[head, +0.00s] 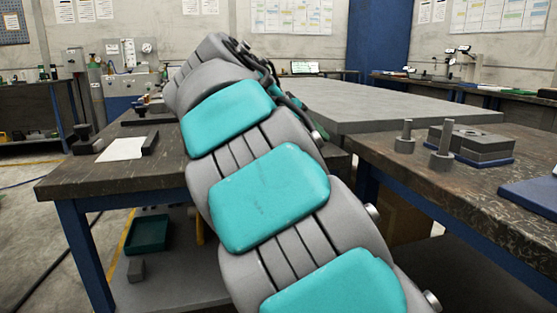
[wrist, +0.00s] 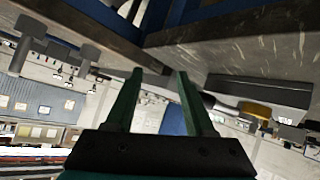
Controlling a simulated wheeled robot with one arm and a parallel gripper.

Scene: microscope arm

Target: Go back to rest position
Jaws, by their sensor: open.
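My gripper (wrist: 158,75) shows in the wrist view with its two green fingers apart and nothing between them. The wrist view is turned over, with the room upside down and a table edge (wrist: 190,35) beyond the fingertips. In the head view my own grey and teal arm fills the middle and reaches up and away to the left. My gripper is not visible there; the arm hides its far end.
A dark worktable (head: 100,180) with a white sheet (head: 122,149) is at left. Another worktable (head: 400,180) at right bears two grey posted parts (head: 442,145) and a stacked block (head: 470,143). A broad grey table (head: 400,105) lies behind. A green bin (head: 148,234) sits on the lower left shelf.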

